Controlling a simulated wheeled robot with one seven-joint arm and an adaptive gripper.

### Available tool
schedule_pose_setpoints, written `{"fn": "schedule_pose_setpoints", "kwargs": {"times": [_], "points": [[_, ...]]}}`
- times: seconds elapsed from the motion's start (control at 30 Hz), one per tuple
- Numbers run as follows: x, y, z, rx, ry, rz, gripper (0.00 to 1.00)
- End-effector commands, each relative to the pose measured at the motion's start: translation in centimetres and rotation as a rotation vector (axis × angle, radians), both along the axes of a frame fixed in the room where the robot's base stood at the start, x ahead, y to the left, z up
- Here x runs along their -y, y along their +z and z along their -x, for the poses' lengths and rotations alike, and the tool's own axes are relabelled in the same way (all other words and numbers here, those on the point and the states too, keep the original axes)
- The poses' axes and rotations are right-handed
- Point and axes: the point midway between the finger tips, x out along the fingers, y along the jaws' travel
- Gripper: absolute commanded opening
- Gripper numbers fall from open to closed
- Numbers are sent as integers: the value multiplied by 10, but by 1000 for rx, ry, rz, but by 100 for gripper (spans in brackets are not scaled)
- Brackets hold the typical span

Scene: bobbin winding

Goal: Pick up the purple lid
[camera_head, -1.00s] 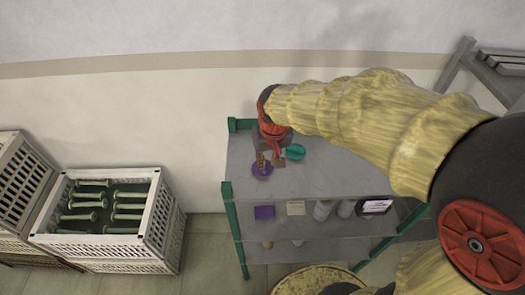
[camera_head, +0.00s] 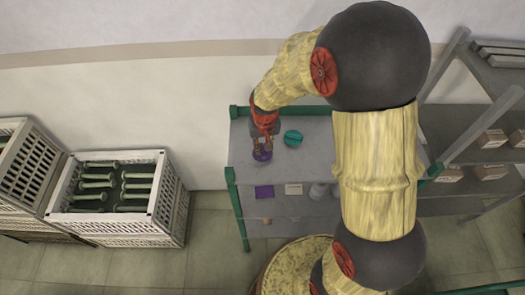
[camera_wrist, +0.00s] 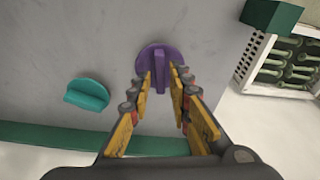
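The purple lid (camera_head: 262,156) lies on the top of the grey shelf unit, near its left end. In the wrist view the lid (camera_wrist: 160,58) is a round disc with an upright ridge handle. My gripper (camera_wrist: 162,82) is open, with its yellow fingers on either side of the ridge and a gap showing around it. In the head view my gripper (camera_head: 263,146) is just above the lid and partly covers it. Whether the fingertips touch the lid's disc I cannot tell.
A teal lid (camera_head: 293,138) lies close by on the same grey top (camera_head: 315,155). White crates (camera_head: 176,200) with green bobbins stand to the left.

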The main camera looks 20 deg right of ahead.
Motion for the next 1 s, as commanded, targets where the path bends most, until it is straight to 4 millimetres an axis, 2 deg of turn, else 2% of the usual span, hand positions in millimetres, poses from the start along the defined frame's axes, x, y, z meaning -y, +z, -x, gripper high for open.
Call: {"fn": "schedule_pose_setpoints", "kwargs": {"times": [0.13, 0.4, 0.77, 1.0], "points": [[0, -14, -2, -1, 1, 0, 20], [0, -18, -3, 1, 0, 0, 20], [0, -18, -3, 1, 0, 0, 0], [0, -17, -3, 1, 0, 0, 0]]}}
